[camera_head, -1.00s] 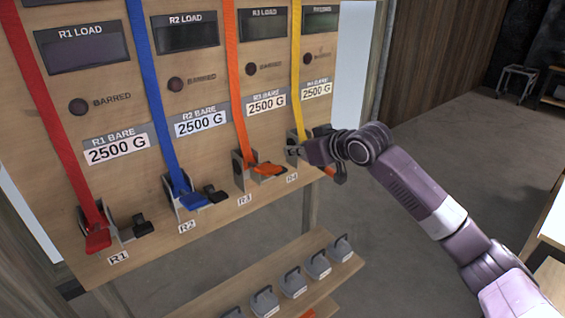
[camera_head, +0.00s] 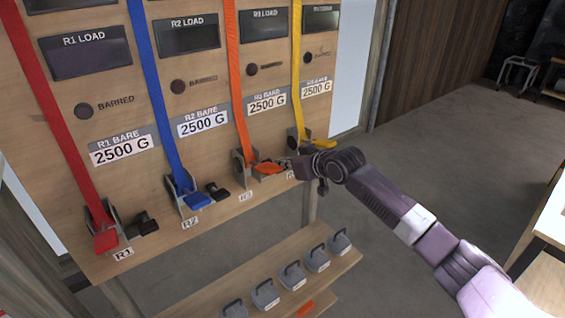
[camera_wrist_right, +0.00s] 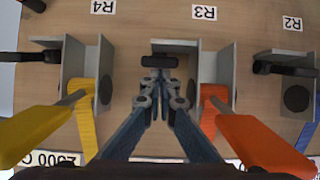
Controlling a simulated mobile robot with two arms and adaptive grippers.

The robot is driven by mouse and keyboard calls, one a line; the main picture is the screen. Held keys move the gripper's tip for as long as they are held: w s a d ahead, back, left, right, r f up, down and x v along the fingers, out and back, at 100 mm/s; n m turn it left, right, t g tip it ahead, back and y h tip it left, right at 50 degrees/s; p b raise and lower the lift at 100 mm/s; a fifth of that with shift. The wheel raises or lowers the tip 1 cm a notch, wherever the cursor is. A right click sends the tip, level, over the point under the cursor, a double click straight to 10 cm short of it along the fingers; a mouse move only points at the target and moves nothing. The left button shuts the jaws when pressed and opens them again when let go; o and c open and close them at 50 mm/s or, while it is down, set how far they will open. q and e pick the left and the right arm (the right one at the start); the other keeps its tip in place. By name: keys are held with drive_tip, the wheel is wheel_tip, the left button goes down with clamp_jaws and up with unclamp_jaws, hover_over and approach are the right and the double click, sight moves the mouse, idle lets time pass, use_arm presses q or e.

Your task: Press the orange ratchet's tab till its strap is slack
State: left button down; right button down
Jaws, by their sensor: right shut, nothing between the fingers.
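The orange ratchet (camera_head: 267,168) sits on the board's ledge at label R3. Its orange strap (camera_head: 238,80) runs up the board and looks straight. In the right wrist view its orange handle (camera_wrist_right: 262,143) sticks out at the right, and its black tab (camera_wrist_right: 160,61) is at top centre. My right gripper (camera_wrist_right: 160,82) is shut and empty, its fingertips right at the tab; I cannot tell whether they touch. In the head view the right gripper (camera_head: 288,162) is just right of the orange ratchet, partly hiding the tab. My left gripper is out of view.
The yellow ratchet (camera_head: 318,142) stands close on the right, the blue ratchet (camera_head: 197,198) on the left, the red ratchet (camera_head: 105,238) at far left. Several grey weights (camera_head: 292,275) stand on a lower shelf. The floor to the right is open.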

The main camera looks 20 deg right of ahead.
drive_tip(key=shift+f+b, duration=0.25)
drive_tip(key=shift+b, duration=0.05)
drive_tip(key=s+d+r+t+b, duration=0.1)
drive_tip(key=s+d+b, duration=0.1)
drive_tip(key=s, duration=0.3)
drive_tip(key=s+d+r+t+y+b, duration=0.1)
drive_tip(key=s+d+t+b, duration=0.1)
drive_tip(key=s+b, duration=0.2)
drive_tip(key=shift+s+r+t+b, duration=0.3)
drive_tip(key=shift+s+r+b, duration=0.1)
drive_tip(key=shift+s, duration=0.5)
idle(2.1)
